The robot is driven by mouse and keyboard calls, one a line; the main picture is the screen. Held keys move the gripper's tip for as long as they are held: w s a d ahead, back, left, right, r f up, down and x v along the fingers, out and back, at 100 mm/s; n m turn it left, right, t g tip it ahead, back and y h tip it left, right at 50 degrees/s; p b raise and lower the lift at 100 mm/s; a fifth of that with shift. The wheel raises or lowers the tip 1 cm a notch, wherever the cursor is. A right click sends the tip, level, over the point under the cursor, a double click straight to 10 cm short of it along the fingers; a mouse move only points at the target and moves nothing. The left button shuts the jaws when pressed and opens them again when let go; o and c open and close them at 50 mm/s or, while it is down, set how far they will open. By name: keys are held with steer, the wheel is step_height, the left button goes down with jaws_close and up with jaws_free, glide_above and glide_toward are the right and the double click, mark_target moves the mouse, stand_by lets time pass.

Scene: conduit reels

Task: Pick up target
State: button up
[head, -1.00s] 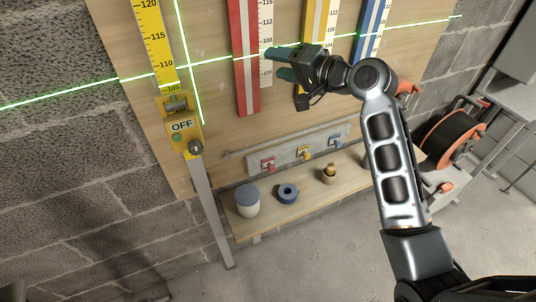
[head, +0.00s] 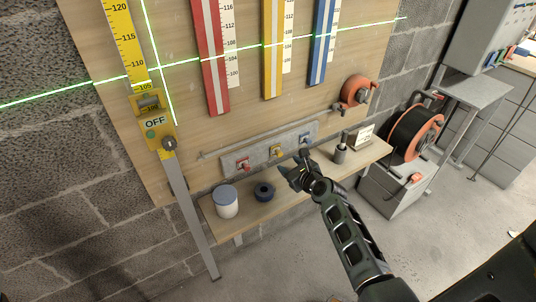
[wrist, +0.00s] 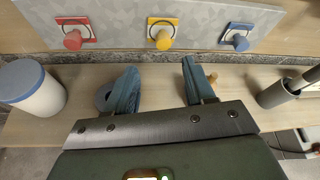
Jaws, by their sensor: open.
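The frames do not make clear which thing is the target. On the wooden shelf (head: 240,222) stand a white jar with a blue lid (head: 226,205) and a dark blue ring-shaped roll (head: 264,191). The jar (wrist: 38,98) is at the left in the wrist view, and the roll (wrist: 102,97) is partly behind the left finger. My gripper (head: 293,166) is open over the shelf, right of the roll. In the wrist view its two fingers (wrist: 160,68) are apart with only bare shelf between them. A small tan piece (wrist: 212,77) shows beside the right finger, mostly hidden.
A grey strip with red (head: 243,164), yellow (head: 276,150) and blue (head: 304,139) knobs runs behind the shelf. A grey cup with tools (head: 341,155) and a small card (head: 362,137) stand right. An orange cable reel (head: 416,132) is farther right. The floor in front is clear.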

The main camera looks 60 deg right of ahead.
mark_target(280, 155)
steer(key=shift+d+r+b+x, duration=0.15)
steer(key=shift+b+x, duration=0.1)
steer(key=shift+x, duration=0.95)
steer(key=shift+d+r+b+x, duration=0.1)
steer(key=shift+r+b+x, duration=0.1)
steer(key=shift+x, duration=1.05)
steer(key=shift+r+b+x, duration=0.1)
steer(key=shift+b+x, duration=0.15)
steer(key=shift+x, duration=0.95)
steer(key=shift+c, duration=0.3)
jaws_close()
